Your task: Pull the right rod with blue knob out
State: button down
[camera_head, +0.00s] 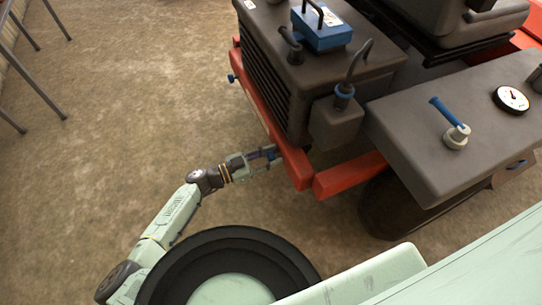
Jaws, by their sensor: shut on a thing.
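My gripper (266,156) is at the right part of the red front bumper of the vehicle, reaching it from the left. It is shut on the right rod with blue knob, which is mostly hidden between the fingers. How far this rod stands out of the bumper cannot be told. Another blue knob (232,78) sticks out at the bumper's far left end, apart from my gripper. The red bumper (268,117) runs along the front below a dark grille.
A dark hood carries a blue box (321,27) with a handle. A blue-handled lever (449,115) and a round gauge (511,99) sit on the fender at right. Metal legs (40,85) stand at upper left. The brown floor left of the bumper is clear.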

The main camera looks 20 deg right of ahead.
aim_at(268, 158)
jog(key=shift+a, duration=2)
jog(key=c, duration=1.2)
grip_release()
jog(key=shift+a, duration=0.1)
jog(key=a, duration=1.2)
jog(key=shift+s, duration=0.3)
jog(key=shift+d, duration=0.1)
